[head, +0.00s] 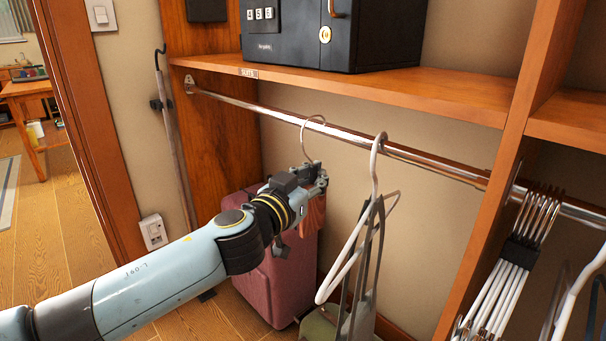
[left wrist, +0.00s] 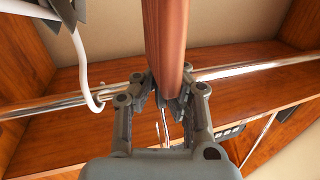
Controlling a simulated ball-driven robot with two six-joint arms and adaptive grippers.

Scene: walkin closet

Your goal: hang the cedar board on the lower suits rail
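My left gripper (head: 318,182) is shut on the cedar board (head: 313,217), a reddish-brown piece partly hidden behind the gripper. In the left wrist view the board (left wrist: 167,45) sits between the two fingers (left wrist: 165,100). Its thin metal hook (head: 307,140) rises above the gripper to the height of the chrome suits rail (head: 345,136). The hook's top overlaps the rail in the head view; I cannot tell whether it rests on it. The rail also shows in the left wrist view (left wrist: 235,70). My right gripper is not in view.
A white hanger (head: 348,262) hangs on the rail just right of the board. A pink suitcase (head: 270,285) stands below. A shelf (head: 400,84) with a black safe (head: 330,30) is above the rail. Several bunched hangers (head: 510,265) hang beyond the upright panel (head: 495,190).

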